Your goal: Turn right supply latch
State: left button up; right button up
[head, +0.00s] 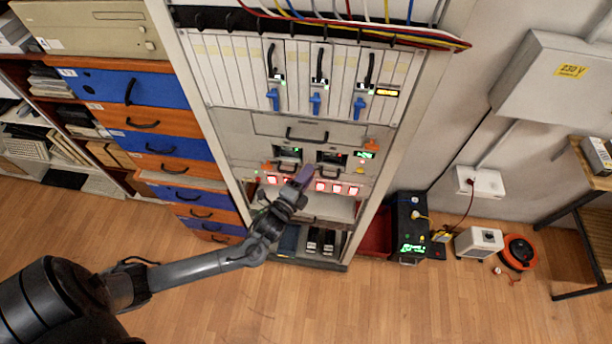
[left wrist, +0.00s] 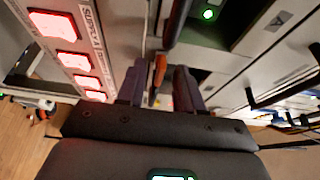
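The left supply module (head: 287,154) and right supply module (head: 331,158) sit side by side in the rack, each with a dark front. My left gripper (head: 303,177) is at the rack front, just below and between them. In the left wrist view, my left gripper (left wrist: 160,92) is open, with one finger on each side of an orange latch (left wrist: 159,70). Small gaps show beside the latch. The head view does not clearly show which module this latch belongs to; the gripper covers that spot. My right gripper is in neither view.
Red-lit switches (left wrist: 73,60) are close to the left fingers; their row also shows in the head view (head: 337,188). A black handle (left wrist: 178,22) stands near the fingertips. Blue-levered breakers (head: 316,104) and cables are above. Wooden floor (head: 400,310) is clear in front.

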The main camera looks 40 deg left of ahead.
pick_arm(q)
jog(key=shift+c, duration=0.2)
grip_shut()
jog(key=shift+w+d+f+n+t+y+b, duration=0.15)
jog(key=shift+n+y+b, duration=1.65)
jog(key=shift+n, duration=1.9)
jog(key=shift+s+f+n+t+y+b, duration=0.2)
jog(key=shift+n+y+b, duration=0.85)
jog(key=shift+n+b, duration=2.05)
jog(key=shift+w+d+f+n+t+y+b, duration=0.2)
jog(key=shift+n+y+b, duration=1.3)
jog(key=shift+n, duration=2.8)
jog(key=shift+a+r+n, duration=0.15)
jog(key=shift+n, duration=0.15)
